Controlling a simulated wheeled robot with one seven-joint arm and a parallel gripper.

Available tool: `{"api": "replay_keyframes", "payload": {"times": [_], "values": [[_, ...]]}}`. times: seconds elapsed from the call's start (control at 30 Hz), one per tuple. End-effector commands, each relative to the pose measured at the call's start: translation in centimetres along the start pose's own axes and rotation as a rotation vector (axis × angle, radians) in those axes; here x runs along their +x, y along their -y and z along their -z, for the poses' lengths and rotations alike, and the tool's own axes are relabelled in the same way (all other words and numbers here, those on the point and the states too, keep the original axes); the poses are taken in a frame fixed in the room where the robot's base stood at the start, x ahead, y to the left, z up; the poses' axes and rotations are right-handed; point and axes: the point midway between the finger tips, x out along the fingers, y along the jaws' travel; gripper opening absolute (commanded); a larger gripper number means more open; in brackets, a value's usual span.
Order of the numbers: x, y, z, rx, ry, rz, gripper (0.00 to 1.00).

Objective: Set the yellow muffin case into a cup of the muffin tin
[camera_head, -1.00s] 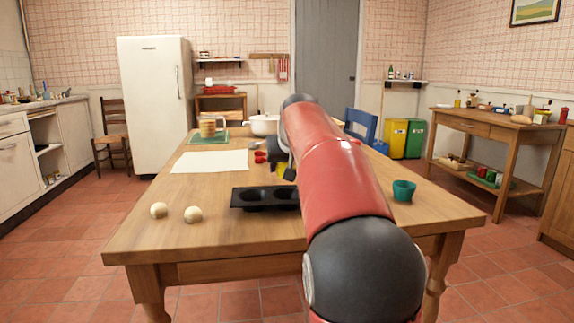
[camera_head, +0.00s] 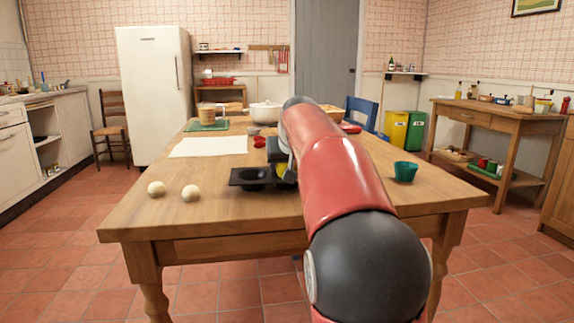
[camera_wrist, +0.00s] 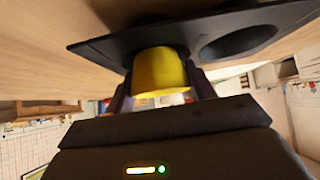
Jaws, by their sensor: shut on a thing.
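The yellow muffin case (camera_wrist: 161,73) is held between the fingers of my gripper (camera_wrist: 160,88) in the wrist view. The black muffin tin (camera_wrist: 108,46) lies right behind it there, with the case in line with one cup and an empty cup beside it. I cannot tell whether the case is inside the cup or just over it. In the head view, a bit of the yellow case (camera_head: 286,172) shows at the right part of the muffin tin (camera_head: 237,180). My arm hides the tin's right end and most of my gripper.
Two pale dough balls (camera_head: 191,193) lie on the wooden table (camera_head: 200,220) left of the tin. A teal cup (camera_head: 405,171) stands at right.

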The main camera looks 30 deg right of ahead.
Motion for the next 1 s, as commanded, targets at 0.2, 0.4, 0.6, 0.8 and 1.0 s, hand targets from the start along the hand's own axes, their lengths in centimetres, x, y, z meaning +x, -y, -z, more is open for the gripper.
{"api": "replay_keyframes", "payload": {"times": [0.2, 0.4, 0.6, 0.8, 1.0], "values": [[1.2, 0.0, -1.3, -0.001, 0.036, 0.0, 0.3], [1.3, 0.0, -1.4, -0.002, 0.038, 0.0, 0.62], [1.0, 0.0, -1.4, -0.004, 0.036, -0.001, 0.73], [-2.0, 0.0, -1.0, -0.005, 0.024, -0.001, 0.78], [-5.8, 0.0, -0.4, 0.0, 0.005, 0.0, 0.79]]}}
